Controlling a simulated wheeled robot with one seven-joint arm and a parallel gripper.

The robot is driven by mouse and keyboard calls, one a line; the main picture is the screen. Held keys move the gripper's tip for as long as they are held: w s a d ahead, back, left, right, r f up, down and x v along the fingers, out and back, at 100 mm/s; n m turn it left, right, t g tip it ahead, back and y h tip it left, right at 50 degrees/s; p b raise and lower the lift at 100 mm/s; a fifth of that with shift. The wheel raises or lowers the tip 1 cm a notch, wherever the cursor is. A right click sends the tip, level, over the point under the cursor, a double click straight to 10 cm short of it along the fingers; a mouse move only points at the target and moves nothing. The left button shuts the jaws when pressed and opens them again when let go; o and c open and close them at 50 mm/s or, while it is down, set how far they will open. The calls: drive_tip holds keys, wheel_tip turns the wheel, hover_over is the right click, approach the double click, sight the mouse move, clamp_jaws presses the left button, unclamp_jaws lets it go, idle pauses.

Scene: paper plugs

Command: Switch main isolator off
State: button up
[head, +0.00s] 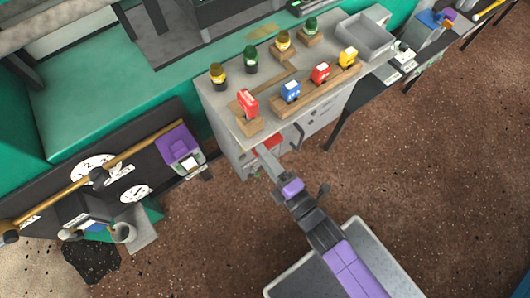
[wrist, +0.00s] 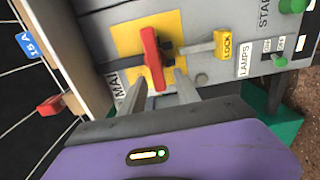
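The main isolator shows in the wrist view as a red handle (wrist: 152,58) on a yellow plate (wrist: 128,38), beside a partly hidden label reading "MAI". The handle stands nearly upright in the picture. My gripper (wrist: 160,78) is open, with one grey finger on each side of the handle's lower end; I cannot tell whether either finger touches it. In the head view my gripper (head: 261,154) reaches the front of the grey cabinet (head: 232,147), by a red part that it partly hides.
A yellow LOCK piece (wrist: 228,44) sticks out right of the handle. Further right are a LAMPS toggle (wrist: 279,61) and a green button (wrist: 292,5). Coloured plugs, including a red one (head: 248,103), stand on the cabinet top. A purple device (head: 179,147) is left. Brown floor lies right.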

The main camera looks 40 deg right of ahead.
drive_tip(key=s, duration=0.7)
drive_tip(key=shift+s, duration=0.4)
idle(0.4)
